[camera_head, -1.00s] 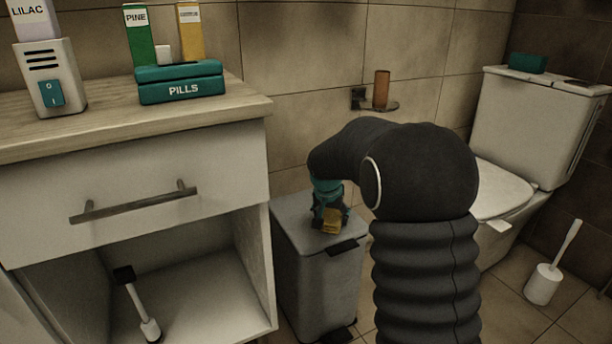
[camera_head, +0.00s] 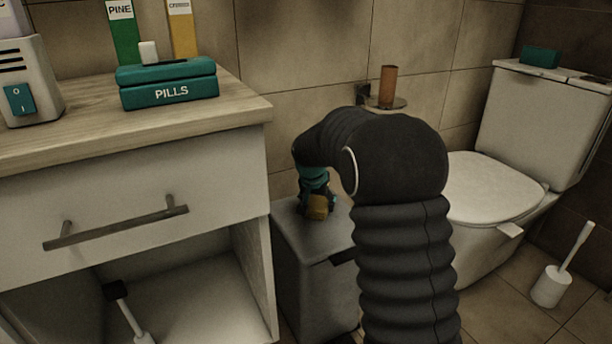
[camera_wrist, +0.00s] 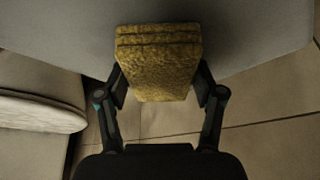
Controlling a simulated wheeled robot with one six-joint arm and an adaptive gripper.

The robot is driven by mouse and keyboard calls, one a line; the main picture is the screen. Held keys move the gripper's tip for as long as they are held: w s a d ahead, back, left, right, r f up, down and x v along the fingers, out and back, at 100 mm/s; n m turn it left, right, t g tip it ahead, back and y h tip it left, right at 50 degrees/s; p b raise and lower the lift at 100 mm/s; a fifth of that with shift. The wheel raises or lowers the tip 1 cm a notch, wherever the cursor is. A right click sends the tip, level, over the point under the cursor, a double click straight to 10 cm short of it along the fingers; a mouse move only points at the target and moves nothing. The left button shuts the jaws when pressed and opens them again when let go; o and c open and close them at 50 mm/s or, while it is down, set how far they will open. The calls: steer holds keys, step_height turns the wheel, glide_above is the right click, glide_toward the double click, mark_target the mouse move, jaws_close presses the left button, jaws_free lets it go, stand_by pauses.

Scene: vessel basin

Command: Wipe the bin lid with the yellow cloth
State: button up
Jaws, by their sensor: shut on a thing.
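The yellow cloth (camera_wrist: 158,65) is a folded, rough-textured pad. My gripper (camera_wrist: 160,88) is shut on it, with one finger on each side in the wrist view. In the head view my gripper (camera_head: 314,205) points down over the back part of the grey bin lid (camera_head: 300,238), with the cloth (camera_head: 318,207) at its tips. The lid's pale surface (camera_wrist: 250,40) lies behind the cloth in the wrist view. The cloth looks at or very close to the lid; I cannot tell whether it touches. My arm hides the lid's right side.
A white cabinet (camera_head: 120,190) with an open lower space stands close on the bin's left. The toilet (camera_head: 490,190) is to the right, with a brush (camera_head: 553,280) beside it. A wall holder with a brown cup (camera_head: 388,86) is above. Tiled floor shows at right.

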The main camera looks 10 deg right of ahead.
steer(key=r, duration=0.1)
steer(key=r+p, duration=0.2)
steer(key=shift+w+r, duration=0.3)
steer(key=shift+a+r+p, duration=0.1)
steer(key=shift+r+p, duration=1.35)
steer(key=shift+r, duration=0.85)
